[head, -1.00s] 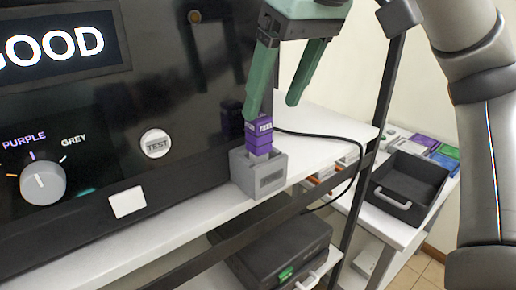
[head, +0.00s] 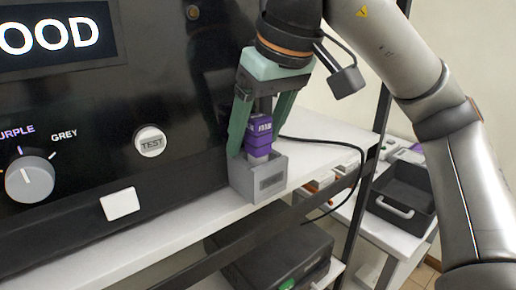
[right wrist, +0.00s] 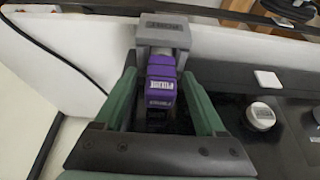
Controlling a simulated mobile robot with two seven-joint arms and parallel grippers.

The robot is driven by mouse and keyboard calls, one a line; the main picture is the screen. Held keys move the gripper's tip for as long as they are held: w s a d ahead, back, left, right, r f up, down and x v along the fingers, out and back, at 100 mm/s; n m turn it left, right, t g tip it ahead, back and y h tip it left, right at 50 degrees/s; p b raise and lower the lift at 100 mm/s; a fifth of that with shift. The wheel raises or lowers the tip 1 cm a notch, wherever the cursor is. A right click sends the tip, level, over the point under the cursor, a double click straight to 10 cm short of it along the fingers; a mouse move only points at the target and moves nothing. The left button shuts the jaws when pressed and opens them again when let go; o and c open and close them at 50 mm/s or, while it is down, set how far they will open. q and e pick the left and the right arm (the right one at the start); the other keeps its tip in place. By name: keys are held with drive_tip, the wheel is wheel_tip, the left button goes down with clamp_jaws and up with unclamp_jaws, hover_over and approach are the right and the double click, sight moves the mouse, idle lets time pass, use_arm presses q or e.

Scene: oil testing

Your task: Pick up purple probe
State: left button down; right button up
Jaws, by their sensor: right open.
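The purple probe (head: 258,134) stands upright in a grey holder (head: 258,178) on the white shelf, against the black machine. My right gripper (head: 251,150) is open, pointing down, with one green finger on each side of the probe. In the right wrist view the purple probe (right wrist: 160,88) lies between the two green fingers of my right gripper (right wrist: 158,100), with a gap at both sides. The grey holder (right wrist: 163,36) shows beyond it. My left gripper is not in view.
The black machine (head: 100,100) has a GOOD screen, a selector knob (head: 30,180) and a TEST button (head: 150,141). A black cable (head: 350,150) loops behind the probe. A dark case (head: 275,255) sits below the shelf. A black bin (head: 402,192) stands at right.

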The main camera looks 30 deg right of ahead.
drive_tip(key=shift+c, duration=0.4)
clamp_jaws()
drive_tip(key=shift+r, duration=0.1)
